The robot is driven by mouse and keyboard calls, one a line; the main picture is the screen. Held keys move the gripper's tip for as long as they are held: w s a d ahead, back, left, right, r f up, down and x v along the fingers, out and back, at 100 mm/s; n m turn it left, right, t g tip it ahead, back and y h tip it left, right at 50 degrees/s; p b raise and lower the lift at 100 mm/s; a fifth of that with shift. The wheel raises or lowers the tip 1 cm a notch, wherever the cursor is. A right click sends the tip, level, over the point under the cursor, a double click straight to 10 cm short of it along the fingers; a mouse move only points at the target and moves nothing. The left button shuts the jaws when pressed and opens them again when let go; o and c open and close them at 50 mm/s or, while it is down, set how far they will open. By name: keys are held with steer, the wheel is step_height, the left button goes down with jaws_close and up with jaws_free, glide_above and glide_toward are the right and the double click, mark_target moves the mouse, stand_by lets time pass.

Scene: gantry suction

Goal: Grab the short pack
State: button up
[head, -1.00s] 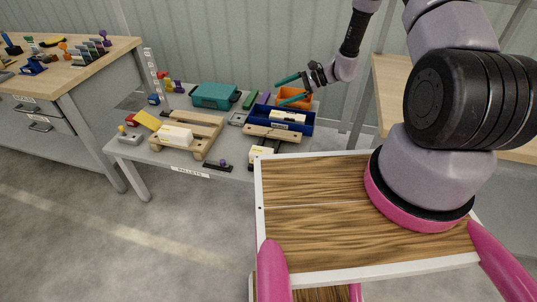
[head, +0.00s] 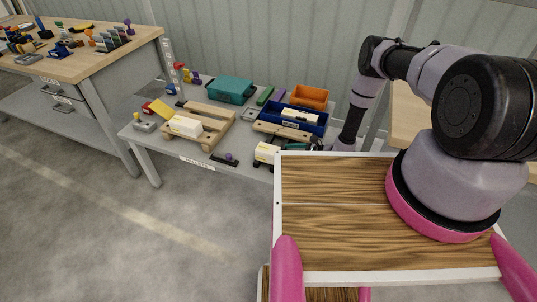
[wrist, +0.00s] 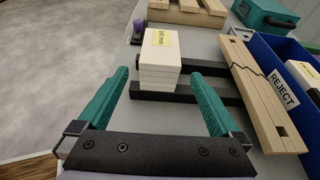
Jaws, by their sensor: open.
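A white pack (wrist: 158,73) with a yellow label stands on dark rails (wrist: 205,92) in the wrist view. In the head view this pack (head: 265,154) is at the front edge of the grey table. My gripper (wrist: 158,82) is open, with its teal fingers apart on either side of the pack in the picture; I see no contact. In the head view my gripper (head: 296,147) is low at the table's right end, just right of the pack and partly hidden by the wooden tray. Another white pack (head: 186,126) lies on a wooden pallet (head: 222,131).
A blue bin (head: 318,129) marked REJECT (wrist: 284,88) holds a pale pack (head: 300,117). A cracked wooden piece (wrist: 252,82) lies beside it. A teal case (head: 231,90) and orange bin (head: 309,97) stand behind. A small dark item with a purple knob (head: 229,156) sits near the front edge.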

mark_target(269, 149)
steer(key=a, duration=0.1)
steer(key=w+a, duration=0.1)
steer(key=a, duration=0.2)
steer(key=shift+w+a, duration=0.25)
steer(key=shift+w, duration=0.05)
steer(key=x, duration=0.4)
steer(key=shift+w+a+r, duration=0.15)
steer(key=shift+a, duration=0.2)
steer(key=c, duration=1.6)
